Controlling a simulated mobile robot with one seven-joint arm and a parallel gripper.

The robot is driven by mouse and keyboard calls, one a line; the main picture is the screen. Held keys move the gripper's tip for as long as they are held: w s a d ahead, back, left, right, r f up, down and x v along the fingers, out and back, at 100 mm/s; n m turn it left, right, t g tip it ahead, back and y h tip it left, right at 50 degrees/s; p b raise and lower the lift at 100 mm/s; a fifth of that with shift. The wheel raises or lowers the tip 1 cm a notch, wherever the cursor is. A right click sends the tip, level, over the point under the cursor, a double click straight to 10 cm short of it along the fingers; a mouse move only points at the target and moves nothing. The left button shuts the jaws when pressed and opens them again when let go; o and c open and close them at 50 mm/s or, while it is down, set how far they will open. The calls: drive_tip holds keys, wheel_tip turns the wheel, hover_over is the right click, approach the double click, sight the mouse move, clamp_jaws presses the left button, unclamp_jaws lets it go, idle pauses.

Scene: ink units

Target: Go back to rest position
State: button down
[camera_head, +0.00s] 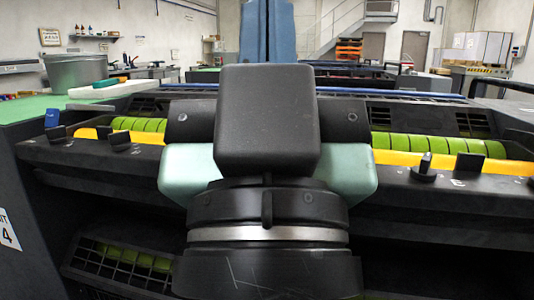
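My gripper (267,115) is in the middle of the view, in front of the machine. Its dark body sits above a black round wrist with a silver ring. Pale mint parts show on both sides of it. A tall blue form with a dark seam down its middle rises behind the dark body and leaves the top of the frame. I cannot tell whether it is the fingers. The body hides the fingertips, so I cannot see whether they are open or shut. No held object is visible.
The ink unit, with green rollers (440,143) and a yellow bar (398,158), spans the view close behind my gripper. A lower grid tray (120,262) shows at the left. A green-topped surface (35,108) with a metal pot (76,72) stands at the left.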

wheel_tip(320, 180, up, 38)
drive_tip(key=p, duration=3.7)
